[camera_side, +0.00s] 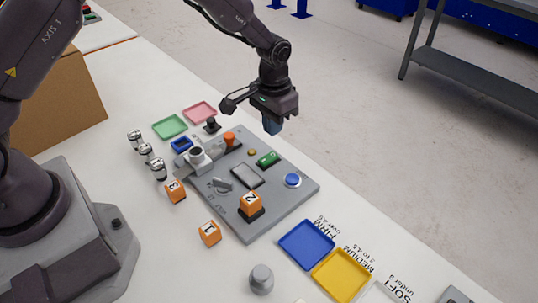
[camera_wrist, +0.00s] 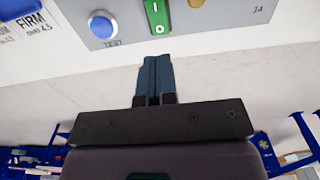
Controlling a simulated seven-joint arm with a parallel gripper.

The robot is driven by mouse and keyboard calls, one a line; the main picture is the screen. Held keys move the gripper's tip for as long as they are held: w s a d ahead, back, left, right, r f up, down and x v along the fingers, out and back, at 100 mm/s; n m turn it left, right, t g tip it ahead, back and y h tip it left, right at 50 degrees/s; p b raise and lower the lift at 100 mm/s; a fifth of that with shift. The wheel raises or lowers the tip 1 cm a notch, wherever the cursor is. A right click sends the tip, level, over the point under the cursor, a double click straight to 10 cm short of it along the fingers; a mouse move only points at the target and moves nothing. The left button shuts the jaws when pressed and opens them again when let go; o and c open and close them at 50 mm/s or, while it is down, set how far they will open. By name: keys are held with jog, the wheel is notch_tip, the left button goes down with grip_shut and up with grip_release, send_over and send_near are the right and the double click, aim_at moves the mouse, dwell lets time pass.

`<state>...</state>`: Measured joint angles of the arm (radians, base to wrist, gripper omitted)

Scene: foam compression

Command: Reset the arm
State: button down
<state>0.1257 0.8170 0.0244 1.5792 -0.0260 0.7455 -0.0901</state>
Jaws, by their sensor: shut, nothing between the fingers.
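My gripper (camera_side: 271,126) is shut and empty, raised above the back edge of the grey test panel (camera_side: 285,208). In the wrist view my gripper's blue fingers (camera_wrist: 154,62) are together and point towards the panel's edge, close to a green switch (camera_wrist: 157,16) and a blue button (camera_wrist: 102,25) marked TEST. Orange cube 2 (camera_side: 250,203) rests on a dark pad on the panel. Orange cube 3 (camera_side: 175,191) and orange cube 1 (camera_side: 210,233) lie on the white table to the panel's left and front.
A blue tray (camera_side: 306,244) and a yellow tray (camera_side: 342,275) lie at the front right, beside printed labels. Green (camera_side: 169,126) and pink (camera_side: 200,112) trays lie at the back. Several metal cylinders (camera_side: 147,152) stand at left; a grey knobbed weight (camera_side: 261,280) stands in front. A cardboard box (camera_side: 62,105) is far left.

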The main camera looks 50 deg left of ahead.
jog(key=shift+s+f, duration=0.1)
jog(key=shift+s, duration=0.15)
jog(key=shift+s+a+f+g, duration=0.1)
jog(key=shift+s+f+g, duration=0.1)
jog(key=shift+s, duration=0.2)
jog(key=shift+s+a+f+g, duration=0.1)
jog(key=shift+s+g, duration=0.1)
jog(key=shift+s, duration=0.2)
jog(key=s+a+r+t, duration=0.2)
jog(key=s+r+t, duration=0.1)
jog(key=s+r, duration=0.9)
jog(key=s+a+r+t, duration=0.2)
jog(key=s+r+t, duration=0.1)
jog(key=s+r, duration=0.9)
jog(key=shift+a+r, duration=0.3)
jog(key=shift+r, duration=0.5)
jog(key=shift+f, duration=0.1)
